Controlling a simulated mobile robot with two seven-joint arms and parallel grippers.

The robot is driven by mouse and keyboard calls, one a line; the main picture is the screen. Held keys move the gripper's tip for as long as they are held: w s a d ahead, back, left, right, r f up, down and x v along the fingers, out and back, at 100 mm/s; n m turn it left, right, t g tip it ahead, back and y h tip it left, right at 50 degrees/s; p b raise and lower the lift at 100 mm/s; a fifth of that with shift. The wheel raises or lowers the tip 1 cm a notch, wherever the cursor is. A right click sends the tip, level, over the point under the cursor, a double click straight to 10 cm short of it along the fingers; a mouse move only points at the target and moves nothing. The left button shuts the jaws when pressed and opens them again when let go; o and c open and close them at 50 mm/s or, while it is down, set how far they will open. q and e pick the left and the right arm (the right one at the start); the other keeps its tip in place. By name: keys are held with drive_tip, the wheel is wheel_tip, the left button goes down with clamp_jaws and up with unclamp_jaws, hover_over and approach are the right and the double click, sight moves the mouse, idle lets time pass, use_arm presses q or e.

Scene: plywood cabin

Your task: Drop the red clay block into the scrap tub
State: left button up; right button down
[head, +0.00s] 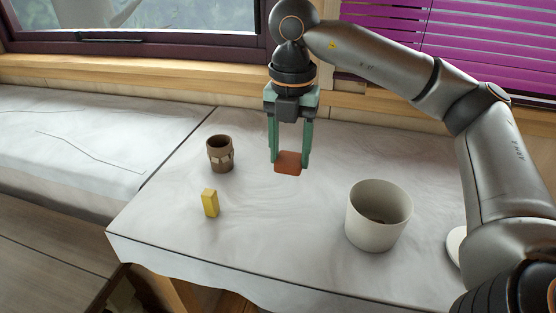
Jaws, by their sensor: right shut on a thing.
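The red clay block (288,163) is a small reddish-brown block between the fingertips of my right gripper (289,160). The gripper has green fingers, points down and is shut on the block. It appears to hold the block above the table, though the exact height is hard to tell. The white round tub (372,232), which looks like the scrap tub, stands upright to the right of the block and nearer to me. My left gripper is not in view.
A yellow block (210,203) stands upright nearer the front left. The pale table (280,245) is clear between these and the tub. A window and purple blinds (480,45) are behind.

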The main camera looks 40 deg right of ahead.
drive_tip(key=s+a+r, duration=0.1)
drive_tip(key=s+r, duration=0.2)
drive_tip(key=s, duration=0.4)
drive_tip(key=shift+s, duration=0.2)
drive_tip(key=shift+a, duration=0.1)
